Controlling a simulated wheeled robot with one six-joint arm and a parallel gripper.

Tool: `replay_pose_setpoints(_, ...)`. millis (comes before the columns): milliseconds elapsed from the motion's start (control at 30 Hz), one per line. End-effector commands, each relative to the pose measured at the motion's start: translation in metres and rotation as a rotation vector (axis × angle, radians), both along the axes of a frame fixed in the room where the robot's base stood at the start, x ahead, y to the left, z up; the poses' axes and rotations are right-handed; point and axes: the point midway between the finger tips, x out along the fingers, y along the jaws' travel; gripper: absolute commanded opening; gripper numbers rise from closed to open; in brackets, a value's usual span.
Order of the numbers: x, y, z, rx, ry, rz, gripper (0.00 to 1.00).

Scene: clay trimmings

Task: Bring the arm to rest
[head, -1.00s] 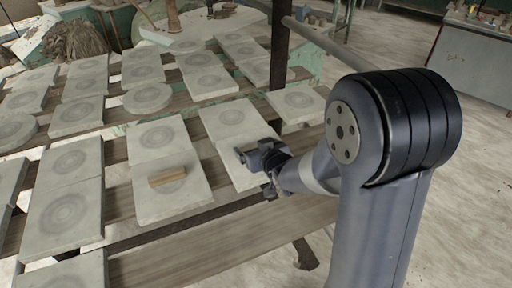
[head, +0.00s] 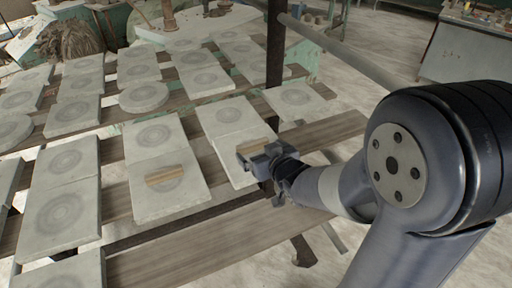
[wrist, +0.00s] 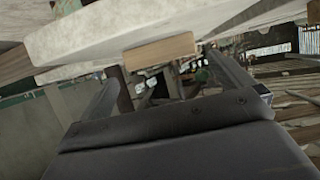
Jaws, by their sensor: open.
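My gripper (head: 257,161) is in the middle of the head view, low by the near edge of a grey slab (head: 232,171). In the wrist view its two fingers (wrist: 164,75) stand wide apart with nothing between them. A wooden block (wrist: 160,52) shows beyond the fingertips in the wrist view, against a pale slab. In the head view, a short wooden block (head: 256,145) shows just behind my gripper, partly hidden by it. I cannot tell whether they touch. Another wooden block (head: 164,177) lies on a slab to the left.
Many grey square slabs and a round slab (head: 144,97) lie on plank racks to the left. A dark post (head: 277,55) stands behind my gripper. A pale pipe (head: 340,52) runs behind the arm. Bare floor (head: 385,75) shows at the right.

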Motion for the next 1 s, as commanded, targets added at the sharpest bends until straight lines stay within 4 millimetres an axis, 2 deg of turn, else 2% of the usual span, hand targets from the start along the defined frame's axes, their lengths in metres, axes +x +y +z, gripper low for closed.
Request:
replay_pose_setpoints(200,-0.025,-0.012,0.013,0.0,-0.003,-0.001,1.0)
replay_pose_setpoints(400,-0.036,-0.017,0.018,0.0,-0.003,0.0,1.0)
replay_pose_setpoints(833,-0.037,-0.017,0.018,0.0,-0.002,0.001,1.0)
replay_pose_setpoints(1000,-0.03,-0.013,0.013,0.0,0.0,0.001,1.0)
